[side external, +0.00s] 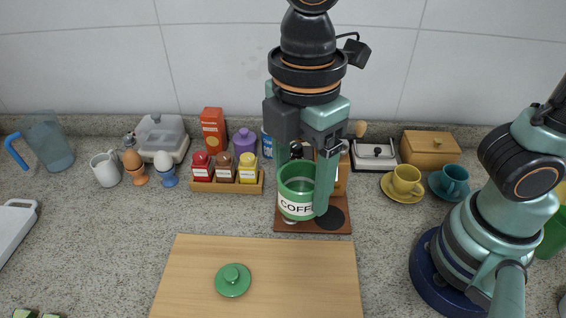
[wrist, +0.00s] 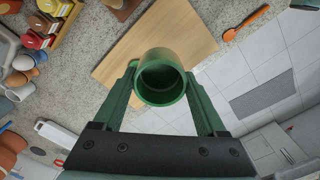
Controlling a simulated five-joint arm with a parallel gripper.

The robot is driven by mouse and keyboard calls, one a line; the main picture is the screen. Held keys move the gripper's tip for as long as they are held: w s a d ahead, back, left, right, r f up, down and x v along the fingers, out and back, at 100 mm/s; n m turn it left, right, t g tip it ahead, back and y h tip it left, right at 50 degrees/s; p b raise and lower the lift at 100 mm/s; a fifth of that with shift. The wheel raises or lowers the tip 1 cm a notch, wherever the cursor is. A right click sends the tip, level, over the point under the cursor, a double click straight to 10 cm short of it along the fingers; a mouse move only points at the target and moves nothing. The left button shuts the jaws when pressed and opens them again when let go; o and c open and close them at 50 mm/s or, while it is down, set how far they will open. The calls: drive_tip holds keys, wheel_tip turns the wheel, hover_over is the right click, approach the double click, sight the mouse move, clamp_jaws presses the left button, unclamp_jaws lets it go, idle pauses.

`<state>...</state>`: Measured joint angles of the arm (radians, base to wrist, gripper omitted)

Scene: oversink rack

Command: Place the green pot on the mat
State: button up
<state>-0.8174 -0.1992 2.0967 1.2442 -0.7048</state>
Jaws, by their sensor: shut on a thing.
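The green pot (side external: 297,182) is an open-topped cylinder with a white "COFFEE" label, upright between the fingers of my gripper (side external: 305,194). In the wrist view the pot (wrist: 161,84) shows its open mouth, with the fingers of my gripper (wrist: 160,88) on either side, shut on it. The brown mat (side external: 340,228) has dark round spots and lies behind the wooden board. The pot overlaps the mat in the side view; its height above it is hard to tell. In the wrist view a brown corner (wrist: 124,9), apparently the mat, sits beyond the pot. The pot hides part of the mat.
A wooden board (side external: 290,262) lies in front with a green lid (side external: 233,280) on it. A spice rack (side external: 226,188) stands left of the mat. A yellow cup (side external: 405,180) and a teal cup (side external: 453,180) stand right. Items behind the gripper are partly hidden.

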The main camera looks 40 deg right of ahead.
drive_tip(key=w+d, duration=0.2)
drive_tip(key=d, duration=0.5)
drive_tip(key=w+d, duration=0.3)
drive_tip(key=d, duration=0.4)
drive_tip(key=m, duration=0.1)
hover_over(336, 220)
drive_tip(key=w, duration=0.2)
drive_tip(key=f, duration=2)
drive_tip(key=shift+s+a+f, duration=0.25)
drive_tip(key=shift+a, duration=0.1)
drive_tip(key=shift+f, duration=0.1)
drive_tip(key=shift+f, duration=0.1)
drive_tip(key=o, duration=1.5)
